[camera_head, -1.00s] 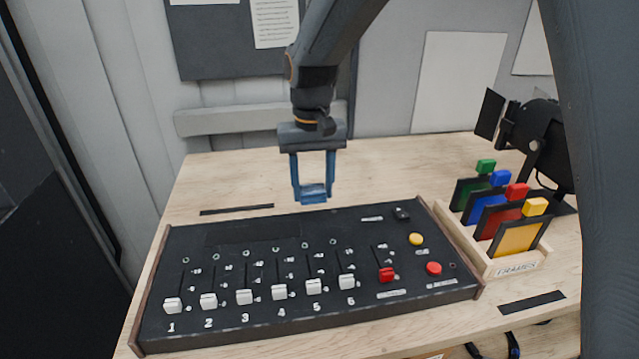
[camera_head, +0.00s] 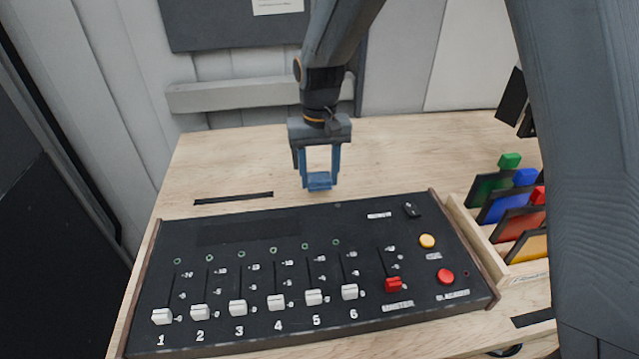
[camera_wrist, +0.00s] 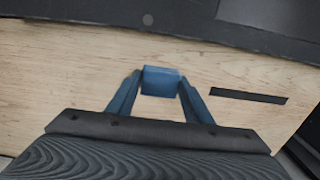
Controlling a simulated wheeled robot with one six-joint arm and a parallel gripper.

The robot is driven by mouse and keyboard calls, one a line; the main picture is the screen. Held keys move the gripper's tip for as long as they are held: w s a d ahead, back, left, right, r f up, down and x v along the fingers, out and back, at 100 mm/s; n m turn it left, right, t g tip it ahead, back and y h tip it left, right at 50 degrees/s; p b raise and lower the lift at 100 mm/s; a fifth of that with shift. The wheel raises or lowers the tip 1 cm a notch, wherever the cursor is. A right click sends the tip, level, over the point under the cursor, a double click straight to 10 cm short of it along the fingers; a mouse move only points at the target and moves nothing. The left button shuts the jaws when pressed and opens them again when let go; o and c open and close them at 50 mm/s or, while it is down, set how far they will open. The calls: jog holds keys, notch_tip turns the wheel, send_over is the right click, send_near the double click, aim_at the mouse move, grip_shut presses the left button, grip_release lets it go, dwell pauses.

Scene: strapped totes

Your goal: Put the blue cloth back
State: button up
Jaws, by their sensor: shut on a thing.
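My gripper (camera_head: 319,181) hangs over the bare table just behind the black fader console (camera_head: 245,233). Its blue fingers are spread, with a small blue piece (camera_wrist: 161,80) between their tips; it looks smooth and block-like, and I cannot tell whether it is cloth. The piece also shows in the head view (camera_head: 319,182). I see no other blue cloth. A blue-tabbed frame (camera_head: 524,178) stands in the wooden rack at the right, among green, red and yellow ones.
The wooden rack (camera_head: 470,225) is right of the console, partly hidden by a dark arm-like shape. A black lamp (camera_head: 520,105) is partly hidden behind it. A dark strip (camera_head: 233,198) lies on the table left of my gripper. The table (camera_head: 240,150) behind the console is clear.

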aim_at(319, 177)
jog(key=shift+f+p, duration=0.4)
jog(key=shift+f, duration=1.25)
jog(key=shift+f, duration=0.15)
jog(key=o, duration=1)
notch_tip(319, 177, up, 11)
jog(key=b, duration=0.3)
jog(key=shift+r, duration=0.65)
